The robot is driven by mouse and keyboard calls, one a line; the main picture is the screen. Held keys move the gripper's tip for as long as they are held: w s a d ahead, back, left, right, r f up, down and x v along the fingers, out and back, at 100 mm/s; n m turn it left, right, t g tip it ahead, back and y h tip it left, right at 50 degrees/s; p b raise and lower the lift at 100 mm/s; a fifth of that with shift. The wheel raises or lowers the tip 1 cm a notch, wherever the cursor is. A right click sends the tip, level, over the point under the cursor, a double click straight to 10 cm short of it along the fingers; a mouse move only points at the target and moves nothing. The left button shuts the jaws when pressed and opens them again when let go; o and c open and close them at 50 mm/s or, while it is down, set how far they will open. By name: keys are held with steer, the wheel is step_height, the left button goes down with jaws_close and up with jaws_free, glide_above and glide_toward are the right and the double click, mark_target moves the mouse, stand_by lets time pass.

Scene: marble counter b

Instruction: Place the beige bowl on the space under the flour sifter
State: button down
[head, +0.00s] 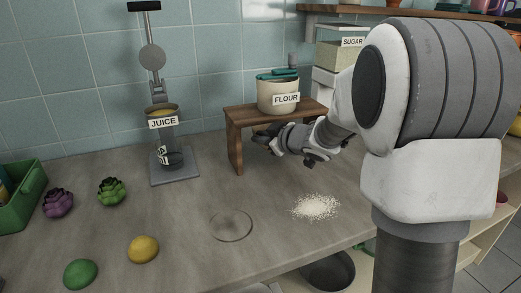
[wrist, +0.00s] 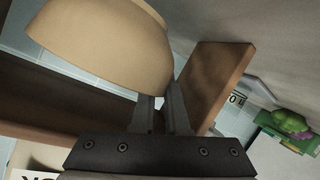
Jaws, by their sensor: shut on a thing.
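The beige flour sifter (head: 268,96) with a FLOUR label sits on top of a small wooden stand (head: 235,122) against the tiled wall. My gripper (head: 268,139) is low at the front of the stand, near its left leg, by the space under the sifter. In the wrist view the beige bowl (wrist: 105,40) fills the upper left, and my gripper (wrist: 162,103) is shut on its edge. The stand's leg (wrist: 218,78) shows just right of the fingers. The bowl cannot be made out in the head view. Whether it touches the counter is unclear.
A juice press (head: 175,165) stands left of the stand. A white powdery pile (head: 315,206) and a clear round disc (head: 231,226) lie in front. A lemon (head: 143,249), a green fruit (head: 80,273), succulents (head: 111,191) and a green crate (head: 25,205) are leftward.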

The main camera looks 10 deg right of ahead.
steer(key=shift+f+b, duration=1.1)
steer(key=shift+f, duration=0.65)
steer(key=shift+f, duration=0.1)
steer(key=c, duration=1.4)
jaws_free()
steer(key=shift+f, duration=0.15)
steer(key=o, duration=0.5)
